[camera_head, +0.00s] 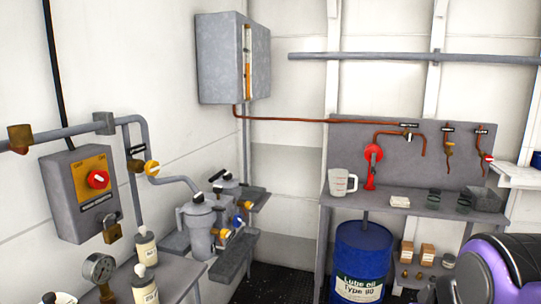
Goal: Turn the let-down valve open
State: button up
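The label lettering is too small to read, so I cannot tell which valve is the let-down valve. On the left wall pipe, a valve with a yellow-orange handle (152,168) sits beside a black tag (135,150). On the grey back panel, a red handwheel (373,153) sits on a copper pipe. To its right are a small tagged valve (409,136), a brass-coloured tagged valve (449,149) and a red-handled tagged valve (487,158). My purple and black arm shows at the lower right; my gripper is not in view.
Grey filter housings (200,225) stand mid-left. A blue oil drum (362,255) stands under the back bench (385,207), which holds a measuring jug (341,183). Dark floor lies between.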

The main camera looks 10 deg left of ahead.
aim_at(152, 168)
jog(key=i+l+u, duration=0.1)
jog(key=i+u, duration=0.25)
jog(key=i, duration=0.15)
jog(key=i+l+u, duration=0.3)
jog(key=i, duration=0.15)
jog(key=i+l+u, duration=0.1)
jog(key=i+u, duration=0.15)
jog(key=u, duration=0.25)
jog(key=i+l+u, duration=0.2)
jog(key=u, duration=0.25)
jog(key=i+l+u, duration=0.15)
jog(key=l+u, duration=0.15)
jog(key=u, duration=0.2)
jog(key=i+l+u, duration=0.1)
jog(key=l+u, duration=0.2)
jog(key=u, duration=0.2)
